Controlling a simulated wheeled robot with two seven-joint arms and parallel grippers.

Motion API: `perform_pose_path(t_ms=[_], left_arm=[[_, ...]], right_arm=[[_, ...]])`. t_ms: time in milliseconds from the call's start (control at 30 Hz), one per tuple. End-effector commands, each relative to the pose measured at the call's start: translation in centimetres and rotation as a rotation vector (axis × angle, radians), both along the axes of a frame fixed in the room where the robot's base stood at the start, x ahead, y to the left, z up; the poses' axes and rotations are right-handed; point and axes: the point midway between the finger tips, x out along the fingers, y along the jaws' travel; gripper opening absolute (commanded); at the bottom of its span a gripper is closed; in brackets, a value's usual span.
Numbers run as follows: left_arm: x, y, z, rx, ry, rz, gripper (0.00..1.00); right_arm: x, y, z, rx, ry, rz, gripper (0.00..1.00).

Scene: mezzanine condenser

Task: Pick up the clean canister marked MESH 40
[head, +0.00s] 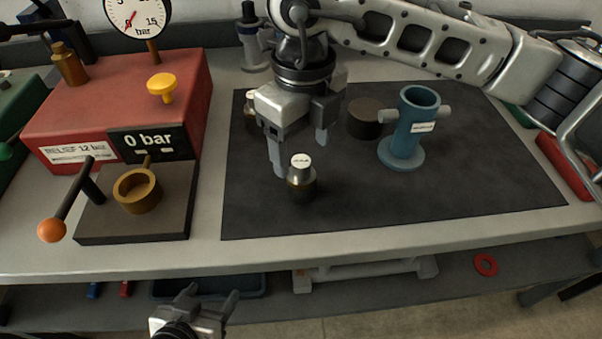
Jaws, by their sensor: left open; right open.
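A small dark metal canister (302,185) with a pale round label on top stands upright on the black mat (440,205). The label's writing is too small to read. A second canister (250,105) with a pale top is behind my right gripper, mostly hidden. My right gripper (300,156) is open and points down over the mat, its fingers just behind and to the left of the front canister. It holds nothing; whether a finger touches the canister I cannot tell. My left gripper (211,293) is open and empty, low in front of the bench.
A blue flanged fitting (408,135) and a dark round block (365,118) stand right of my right gripper. At left are a red gauge unit (120,105) and a lever block with a brass ring (137,190). The mat's front right is clear.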

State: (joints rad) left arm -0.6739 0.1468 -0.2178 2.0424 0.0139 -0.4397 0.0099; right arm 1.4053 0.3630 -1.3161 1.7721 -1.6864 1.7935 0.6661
Motion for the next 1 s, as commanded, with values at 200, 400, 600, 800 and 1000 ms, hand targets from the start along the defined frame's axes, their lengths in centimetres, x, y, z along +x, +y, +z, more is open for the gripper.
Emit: perform_pose_path(t_ms=[200,400,600,800,1000], left_arm=[[0.3,0.0,0.6,0.000,-0.013,0.000,0.66],[0.7,0.1,1.4,0.002,-0.022,0.002,0.66],[0.8,0.4,1.6,0.009,-0.019,0.004,0.66],[0.7,0.5,1.3,0.012,-0.013,0.005,0.66],[0.7,0.5,1.3,0.011,-0.014,0.006,0.66]], right_arm=[[0.0,0.0,-2.8,0.002,0.001,0.001,0.68],[0.2,0.0,-4.2,0.000,0.004,0.000,0.68],[0.6,0.2,-7.2,0.001,0.002,0.001,0.68],[0.6,0.2,-8.3,0.002,-0.001,0.002,0.68],[0.6,0.2,-8.3,0.002,-0.001,0.002,0.54]])
